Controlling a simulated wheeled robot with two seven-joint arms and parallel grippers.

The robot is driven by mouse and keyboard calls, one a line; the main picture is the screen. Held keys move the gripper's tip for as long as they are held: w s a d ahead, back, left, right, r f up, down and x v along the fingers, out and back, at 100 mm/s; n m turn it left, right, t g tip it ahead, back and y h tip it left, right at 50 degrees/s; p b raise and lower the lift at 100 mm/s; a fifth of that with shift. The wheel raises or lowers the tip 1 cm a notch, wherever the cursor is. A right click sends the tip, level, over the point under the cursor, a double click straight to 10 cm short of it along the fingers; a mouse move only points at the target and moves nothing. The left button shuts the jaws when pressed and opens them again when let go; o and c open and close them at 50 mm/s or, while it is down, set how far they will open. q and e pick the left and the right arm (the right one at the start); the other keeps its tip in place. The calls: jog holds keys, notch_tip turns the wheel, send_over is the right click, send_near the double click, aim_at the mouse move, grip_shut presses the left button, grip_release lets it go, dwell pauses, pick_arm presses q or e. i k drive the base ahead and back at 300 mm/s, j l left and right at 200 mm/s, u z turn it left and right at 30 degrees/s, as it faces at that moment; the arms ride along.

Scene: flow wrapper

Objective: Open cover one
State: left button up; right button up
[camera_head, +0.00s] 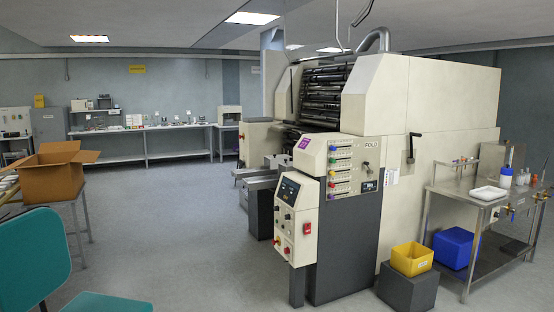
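A large cream and grey machine (437,110) stands right of the middle. Its side carries a smooth panel with a black handle (410,148). The panel looks closed. Rollers (322,92) show uncovered at its upper left. A control face with coloured buttons (340,165) and a lower control box with a small screen (289,190) are on the near side. I cannot tell which part is cover one. Neither of my grippers is in view.
A yellow bin (412,259) sits on a dark block before the machine, near a blue bin (455,247). A teal chair (33,262) and cardboard box (48,181) are left. The middle-left floor is clear.

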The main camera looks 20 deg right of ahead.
aim_at(272, 161)
jog(key=z, duration=0.5)
jog(key=i+z, duration=0.1)
jog(key=i, duration=3.4)
jog(key=i+j+u, duration=0.25)
jog(key=i+u, duration=0.95)
jog(key=i, duration=0.15)
jog(key=i+l+u, duration=0.2)
jog(key=i+u, duration=0.4)
jog(key=i, duration=1.6)
jog(key=l+z, duration=0.1)
jog(key=z, duration=3.9)
